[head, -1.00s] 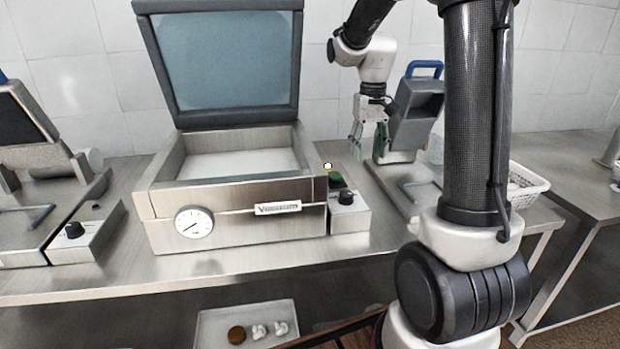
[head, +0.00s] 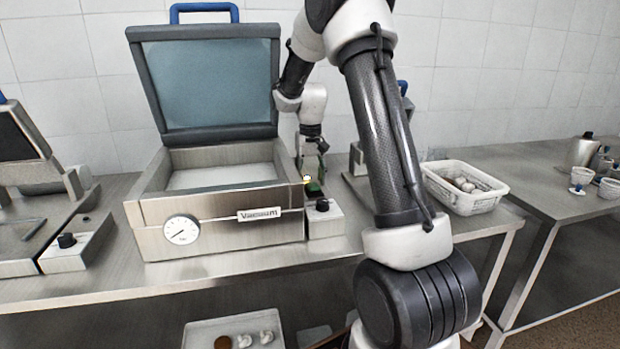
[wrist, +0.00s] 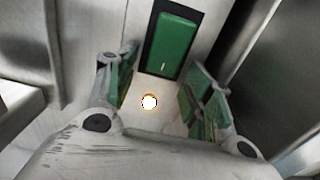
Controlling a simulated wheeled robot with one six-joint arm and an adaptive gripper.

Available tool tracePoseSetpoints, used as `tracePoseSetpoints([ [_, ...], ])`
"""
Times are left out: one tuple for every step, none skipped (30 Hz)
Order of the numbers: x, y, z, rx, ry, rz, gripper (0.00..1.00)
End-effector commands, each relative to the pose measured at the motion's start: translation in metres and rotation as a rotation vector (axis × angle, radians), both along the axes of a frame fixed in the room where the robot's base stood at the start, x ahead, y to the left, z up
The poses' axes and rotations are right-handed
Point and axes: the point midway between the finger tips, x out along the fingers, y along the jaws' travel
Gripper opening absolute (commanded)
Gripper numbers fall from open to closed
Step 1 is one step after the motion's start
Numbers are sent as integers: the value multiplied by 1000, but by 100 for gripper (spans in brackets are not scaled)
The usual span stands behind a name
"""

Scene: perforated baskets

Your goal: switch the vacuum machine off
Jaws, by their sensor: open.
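The vacuum machine (head: 165,238) stands on the steel table with its lid (head: 208,88) raised. A round gauge (head: 181,230) and a "Vacuum" label are on its front. The green rocker switch (head: 314,188) is on the small side box at its right, behind a black knob (head: 322,205). The switch (wrist: 173,45) is large and green in a black frame in the wrist view, with a small light mark. My gripper (head: 312,165) is just above the switch; in the wrist view my gripper (wrist: 160,88) is open and empty, its green-padded fingers either side below the switch.
A small bright white spot (wrist: 149,102) shows between the fingers. A white perforated basket (head: 465,203) stands to the right. Another machine with a knob (head: 66,240) is at the left. A tray (head: 205,330) with small items lies below the table.

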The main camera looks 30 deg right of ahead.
Motion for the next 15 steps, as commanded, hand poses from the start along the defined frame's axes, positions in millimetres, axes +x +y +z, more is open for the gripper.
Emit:
tracePoseSetpoints([
  [0, 0, -1, 0, 0, 0, 52],
  [0, 0, -1, 0, 0, 0, 52],
  [0, 0, -1, 0, 0, 0, 52],
  [0, 0, -1, 0, 0, 0, 52],
  [0, 0, -1, 0, 0, 0, 52],
  [0, 0, -1, 0, 0, 0, 52],
  [0, 0, -1, 0, 0, 0, 52],
  [0, 0, -1, 0, 0, 0, 46],
  [0, 0, -1, 0, 0, 0, 39],
  [0, 0, -1, 0, 0, 0, 34],
  [0, 0, -1, 0, 0, 0, 28],
  [0, 0, -1, 0, 0, 0, 21],
  [0, 0, -1, 0, 0, 0, 15],
  [0, 0, -1, 0, 0, 0, 10],
  [0, 0, -1, 0, 0, 0, 6],
])
